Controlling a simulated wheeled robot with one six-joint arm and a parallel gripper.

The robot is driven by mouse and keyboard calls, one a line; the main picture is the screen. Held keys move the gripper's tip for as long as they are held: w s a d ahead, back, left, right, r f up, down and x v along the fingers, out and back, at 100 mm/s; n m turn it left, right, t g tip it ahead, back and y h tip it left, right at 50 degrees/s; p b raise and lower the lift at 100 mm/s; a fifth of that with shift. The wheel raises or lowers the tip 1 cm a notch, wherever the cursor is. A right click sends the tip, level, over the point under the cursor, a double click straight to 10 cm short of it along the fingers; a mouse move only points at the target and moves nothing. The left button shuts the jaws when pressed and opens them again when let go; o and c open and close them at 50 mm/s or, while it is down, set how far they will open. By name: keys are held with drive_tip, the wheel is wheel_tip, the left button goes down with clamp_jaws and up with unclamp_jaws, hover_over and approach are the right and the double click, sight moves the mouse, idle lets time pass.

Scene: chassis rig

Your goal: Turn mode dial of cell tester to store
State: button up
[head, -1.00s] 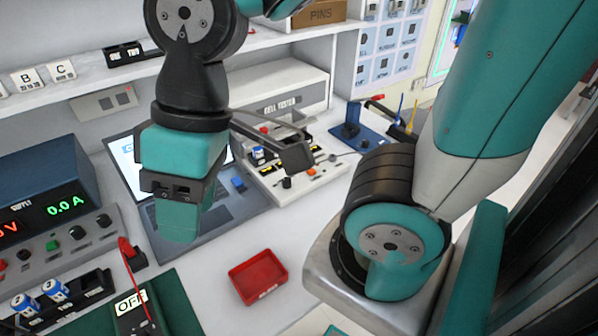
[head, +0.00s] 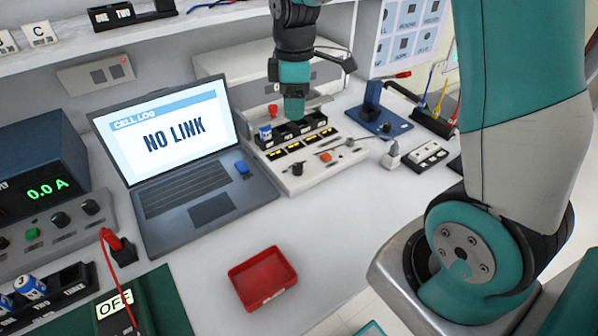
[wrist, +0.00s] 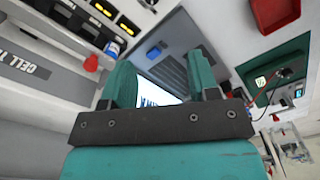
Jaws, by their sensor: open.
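The cell tester (head: 331,169) is a pale box on the bench right of the laptop, with a row of dark cell slots, yellow-lit displays and controls on its front panel. A dark round knob (head: 297,168) stands at its front left corner and looks like the mode dial; its setting is too small to read. My gripper (head: 293,112) hangs above the rear part of the tester, apart from the knob. In the wrist view my gripper (wrist: 160,78) has its two teal fingers spread with nothing between them. Part of the tester (wrist: 110,8) shows at the top left there.
The laptop (head: 213,209) reads NO LINK. A red tray (head: 236,289) lies at the front of the bench. Bench front of the tester is clear.

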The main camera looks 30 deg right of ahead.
drive_tip(key=d+f, duration=0.1)
approach(297, 165)
wheel_tip(297, 165, down, 10)
drive_tip(key=shift+r, duration=0.1)
drive_tip(key=shift+c, duration=0.5)
drive_tip(key=c, duration=0.8)
